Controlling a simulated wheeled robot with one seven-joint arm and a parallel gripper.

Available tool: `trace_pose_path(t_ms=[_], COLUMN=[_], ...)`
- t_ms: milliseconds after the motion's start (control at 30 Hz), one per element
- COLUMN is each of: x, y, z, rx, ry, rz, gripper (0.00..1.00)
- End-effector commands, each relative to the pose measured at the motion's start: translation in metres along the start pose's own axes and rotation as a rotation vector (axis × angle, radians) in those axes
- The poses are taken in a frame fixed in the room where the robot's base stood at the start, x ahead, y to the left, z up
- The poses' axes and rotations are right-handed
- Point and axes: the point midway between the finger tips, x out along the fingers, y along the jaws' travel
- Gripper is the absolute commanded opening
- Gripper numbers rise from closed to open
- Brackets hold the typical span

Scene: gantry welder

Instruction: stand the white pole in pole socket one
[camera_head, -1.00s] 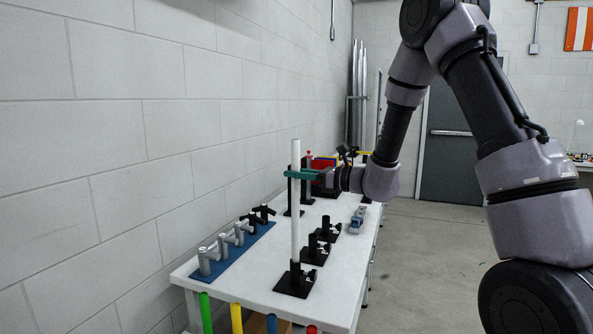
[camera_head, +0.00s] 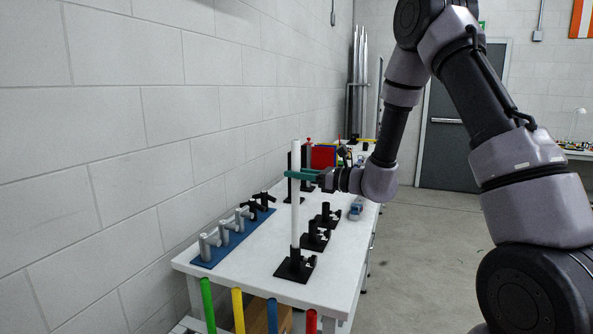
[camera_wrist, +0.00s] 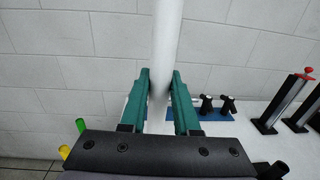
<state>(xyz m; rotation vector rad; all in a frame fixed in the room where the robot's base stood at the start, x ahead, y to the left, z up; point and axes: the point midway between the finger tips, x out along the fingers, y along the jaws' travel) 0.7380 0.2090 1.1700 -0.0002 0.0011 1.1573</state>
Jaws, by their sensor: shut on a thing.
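The white pole (camera_head: 295,215) stands upright at the near part of the white table. Its lower end appears to be inside the collar of the nearest black socket (camera_head: 296,268), which has a square base plate; no number on it is readable. My gripper (camera_head: 303,175) is shut on the pole in its upper part, reaching in from the right. In the wrist view, the green fingers (camera_wrist: 160,92) lie on both sides of the pole (camera_wrist: 167,40). The pole's foot is out of that view.
Two more black sockets (camera_head: 316,238) (camera_head: 328,216) stand behind on the table (camera_head: 240,275). A blue board (camera_head: 222,248) with grey and black clamps lies left, near the block wall. Green, yellow, blue and red tubes (camera_head: 238,312) show at the front edge.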

Motion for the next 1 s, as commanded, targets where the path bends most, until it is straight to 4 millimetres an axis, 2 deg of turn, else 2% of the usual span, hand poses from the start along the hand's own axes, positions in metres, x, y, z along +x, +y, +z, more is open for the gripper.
trace_pose_path(t_ms=[433,467,533,567,867,1000], x=[0.0,0.0,0.0,0.0,-0.001,-0.012], y=[0.0,0.0,0.0,0.0,0.0,-0.001], z=[-0.018,-0.018,-0.018,-0.018,-0.018,-0.018], rx=[0.0,-0.001,-0.001,-0.001,-0.001,-0.001], ry=[-0.001,-0.001,-0.001,-0.001,0.0,0.001], rz=[0.0,0.0,0.0,0.0,0.0,-0.001], gripper=[0.0,0.34,0.6,0.65,0.65,0.65])
